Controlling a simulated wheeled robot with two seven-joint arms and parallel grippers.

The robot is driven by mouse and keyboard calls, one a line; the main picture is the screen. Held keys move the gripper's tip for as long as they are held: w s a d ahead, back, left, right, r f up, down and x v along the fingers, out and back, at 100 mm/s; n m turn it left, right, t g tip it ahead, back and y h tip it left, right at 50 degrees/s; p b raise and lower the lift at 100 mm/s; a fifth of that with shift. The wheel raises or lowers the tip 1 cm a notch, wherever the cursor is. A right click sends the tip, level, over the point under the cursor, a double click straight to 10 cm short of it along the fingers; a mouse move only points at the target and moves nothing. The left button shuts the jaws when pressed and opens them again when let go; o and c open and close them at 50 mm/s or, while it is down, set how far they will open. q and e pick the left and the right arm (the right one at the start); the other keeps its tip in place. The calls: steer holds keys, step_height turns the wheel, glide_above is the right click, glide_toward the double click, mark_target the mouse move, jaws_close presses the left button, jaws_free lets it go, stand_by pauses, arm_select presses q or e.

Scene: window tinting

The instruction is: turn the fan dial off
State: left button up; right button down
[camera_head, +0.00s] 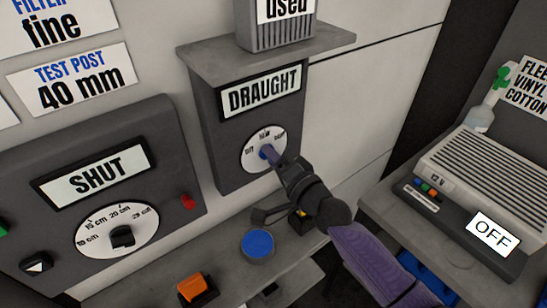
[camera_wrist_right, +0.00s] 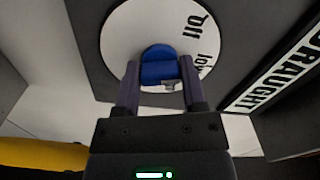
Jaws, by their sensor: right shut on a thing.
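The fan dial is a white disc (camera_head: 256,143) with a blue knob on the dark box labelled DRAUGHT (camera_head: 232,165). In the right wrist view the blue knob (camera_wrist_right: 158,66) sits between the two purple fingers of my right gripper (camera_wrist_right: 158,82), which is shut on it. The word "off" and part of another word show on the white disc (camera_wrist_right: 118,38), to the right of the knob. In the head view my right gripper (camera_head: 271,155) reaches the knob from the lower right and covers part of it. My left gripper is not in view.
At left is a grey panel labelled SHUT (camera_head: 97,178) with a black-knobbed dial (camera_head: 121,236). A blue round button (camera_head: 258,244) and an orange switch (camera_head: 196,290) lie below. At right stands a ribbed unit with an OFF display (camera_head: 492,233). A shelf (camera_head: 335,38) overhangs the DRAUGHT box.

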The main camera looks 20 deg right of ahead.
steer(key=shift+n, duration=1)
steer(key=n+p, duration=0.1)
steer(key=n, duration=0.2)
steer(key=shift+f+n, duration=0.1)
steer(key=shift+n, duration=1)
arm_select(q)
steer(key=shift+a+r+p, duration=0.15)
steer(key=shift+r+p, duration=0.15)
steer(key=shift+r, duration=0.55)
arm_select(e)
steer(key=shift+n, duration=0.5)
steer(key=shift+f, duration=0.1)
steer(key=shift+c, duration=2.3)
jaws_free()
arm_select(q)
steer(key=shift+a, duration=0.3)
arm_select(e)
steer(key=o, duration=0.3)
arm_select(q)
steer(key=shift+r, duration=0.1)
arm_select(e)
steer(key=shift+s+d, duration=0.1)
